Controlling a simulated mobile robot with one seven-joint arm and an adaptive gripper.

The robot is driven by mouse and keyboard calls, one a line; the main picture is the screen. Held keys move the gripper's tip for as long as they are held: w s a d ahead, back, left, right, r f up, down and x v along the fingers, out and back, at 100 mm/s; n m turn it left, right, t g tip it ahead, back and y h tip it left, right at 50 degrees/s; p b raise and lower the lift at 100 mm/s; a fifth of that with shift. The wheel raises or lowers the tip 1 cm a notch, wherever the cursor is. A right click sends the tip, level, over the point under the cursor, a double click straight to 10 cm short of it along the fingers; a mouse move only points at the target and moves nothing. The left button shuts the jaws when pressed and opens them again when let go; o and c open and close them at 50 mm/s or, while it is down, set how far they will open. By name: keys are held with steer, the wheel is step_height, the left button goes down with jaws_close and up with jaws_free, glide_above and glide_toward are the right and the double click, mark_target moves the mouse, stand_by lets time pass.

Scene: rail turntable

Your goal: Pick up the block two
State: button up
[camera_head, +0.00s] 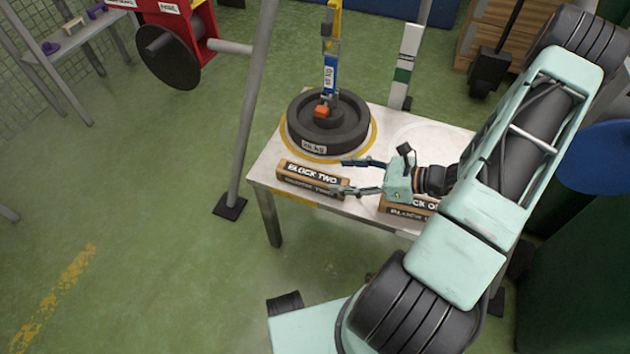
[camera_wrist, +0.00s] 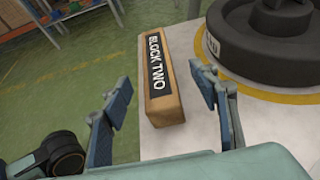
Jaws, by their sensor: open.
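Block two (camera_head: 312,182) is a long wooden block with a black label reading "BLOCK TWO". It lies on the white table (camera_head: 262,168) near its front left edge. In the wrist view, block two (camera_wrist: 163,98) lies ahead, in line with the gap between my fingers. My gripper (camera_head: 338,176) is open and empty, with its fingers pointing left toward the right end of block two. The wrist view shows my gripper (camera_wrist: 160,92) with a finger on either side of the block's near end; I cannot tell whether either touches it.
A dark round weight (camera_head: 318,142) stands on the table inside a yellow ring, with a blue and yellow hanging piece above it. Block one (camera_head: 412,207) lies under my gripper, partly hidden. A grey pole (camera_head: 250,110) stands left of the table.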

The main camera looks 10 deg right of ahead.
mark_target(315, 175)
steer(key=b+x, duration=0.1)
steer(key=x, duration=0.3)
steer(key=b+x, duration=0.1)
steer(key=x, duration=0.4)
steer(key=shift+a+f+b, duration=0.2)
steer(key=shift+a+b, duration=0.2)
steer(key=shift+r, duration=0.1)
steer(key=c, duration=1.5)
